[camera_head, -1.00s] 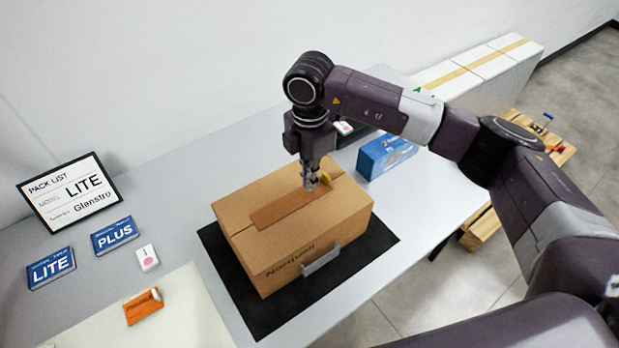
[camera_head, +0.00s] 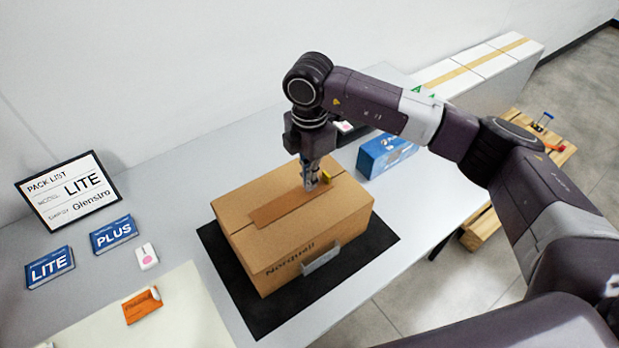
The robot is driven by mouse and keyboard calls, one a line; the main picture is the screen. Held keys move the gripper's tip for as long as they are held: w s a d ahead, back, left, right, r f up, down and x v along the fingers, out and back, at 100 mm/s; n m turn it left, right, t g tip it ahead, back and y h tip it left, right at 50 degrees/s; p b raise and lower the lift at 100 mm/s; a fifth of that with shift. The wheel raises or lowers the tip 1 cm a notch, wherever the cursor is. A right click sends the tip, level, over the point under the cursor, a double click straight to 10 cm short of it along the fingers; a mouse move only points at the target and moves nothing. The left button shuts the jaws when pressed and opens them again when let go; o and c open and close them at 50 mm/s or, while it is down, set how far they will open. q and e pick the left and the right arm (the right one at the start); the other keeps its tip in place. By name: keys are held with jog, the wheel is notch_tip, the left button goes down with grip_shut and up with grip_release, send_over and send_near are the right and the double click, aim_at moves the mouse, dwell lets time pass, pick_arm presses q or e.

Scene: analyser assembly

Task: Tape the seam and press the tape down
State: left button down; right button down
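A closed brown cardboard box (camera_head: 285,255) stands on a black mat (camera_head: 222,262) on the grey table. A darker brown strip of tape (camera_head: 275,212) lies along the middle of its top, over the seam. My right gripper (camera_head: 311,186) points down at the right end of the strip, at or just above the box top. Its fingertips are small here and I cannot tell whether they are open or shut. A small yellow thing (camera_head: 325,180) shows beside the fingers. My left gripper is not in view.
Blue LITE (camera_head: 50,268) and PLUS (camera_head: 114,235) boxes, a pack list sign (camera_head: 68,198) and an orange packet (camera_head: 142,306) are on the left. A blue box (camera_head: 385,153) stands behind the carton's right side. A grey metal handle-like piece (camera_head: 320,257) is at the carton's front.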

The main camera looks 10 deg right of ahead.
jog(key=shift+f+b, duration=0.5)
jog(key=shift+f, duration=0.2)
dwell(0.7)
jog(key=shift+r+p, duration=0.55)
jog(key=shift+r, duration=0.25)
jog(key=shift+r+p, duration=1.1)
jog(key=shift+r, duration=1.15)
jog(key=shift+f, duration=0.1)
